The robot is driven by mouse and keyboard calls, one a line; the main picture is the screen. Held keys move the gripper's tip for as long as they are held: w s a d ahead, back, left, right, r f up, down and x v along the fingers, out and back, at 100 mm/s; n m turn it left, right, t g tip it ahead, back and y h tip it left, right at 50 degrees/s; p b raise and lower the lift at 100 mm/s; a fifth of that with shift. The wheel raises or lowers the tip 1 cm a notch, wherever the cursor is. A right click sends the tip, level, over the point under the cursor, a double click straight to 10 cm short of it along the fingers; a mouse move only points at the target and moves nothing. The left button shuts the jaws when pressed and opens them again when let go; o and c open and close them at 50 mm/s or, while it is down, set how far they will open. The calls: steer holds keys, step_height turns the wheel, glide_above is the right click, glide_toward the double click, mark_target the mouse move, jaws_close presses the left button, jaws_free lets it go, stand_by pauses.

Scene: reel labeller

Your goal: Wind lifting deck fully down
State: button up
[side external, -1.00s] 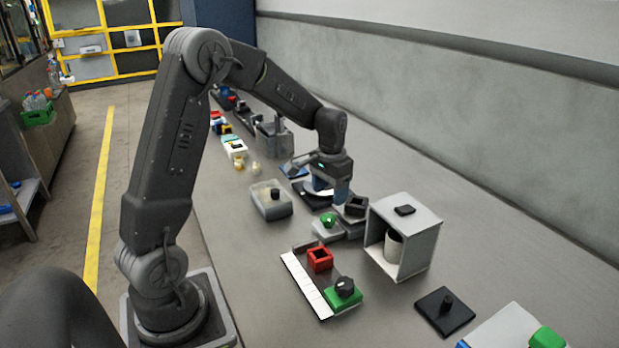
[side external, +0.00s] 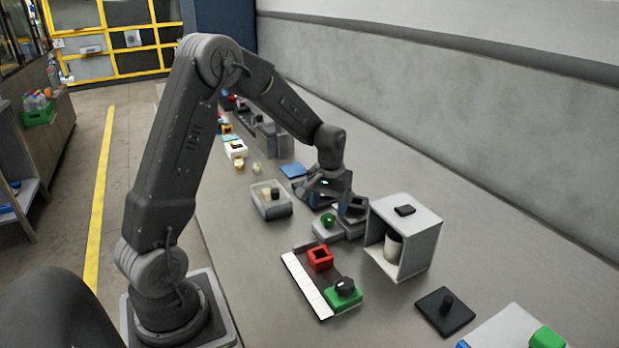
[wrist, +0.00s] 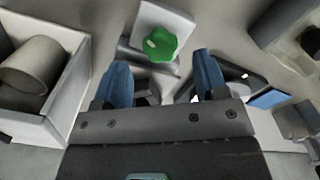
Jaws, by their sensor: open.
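A green lobed knob (side external: 328,221) with a pale mark sits on a small light grey block (side external: 325,235). It also shows in the wrist view (wrist: 159,44), just beyond my fingertips. My gripper (side external: 328,200) is low and tilted, behind the knob in the side view. In the wrist view its two blue fingers (wrist: 162,72) are spread apart with nothing held between them. Grey parts behind the knob's block are mostly hidden by the gripper, so I cannot tell which is the lifting deck or how high it stands.
An open white box (side external: 405,225) with a cup inside stands right of the gripper. A clear bin (side external: 271,208) stands to the left. In front lies a rail with a red block (side external: 320,258) and a green block (side external: 343,294).

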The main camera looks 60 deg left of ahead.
mark_target(328, 217)
step_height(328, 217, down, 4)
steer(key=shift+r, duration=0.2)
steer(key=m, duration=0.9)
steer(key=shift+a, duration=0.1)
step_height(328, 217, up, 14)
steer(key=shift+s+d+f+n+t+y, duration=0.1)
steer(key=shift+s+d+f+n+t, duration=0.05)
steer(key=shift+s+n+t, duration=0.7)
steer(key=shift+s+d+f+n+t+y, duration=0.1)
steer(key=shift+s+d+f+n+t, duration=0.1)
steer(key=shift+s+n+t, duration=0.65)
steer(key=shift+s+d+f+n+t+y, duration=0.15)
steer(key=shift+s+n+t, duration=0.3)
steer(key=shift+s, duration=0.7)
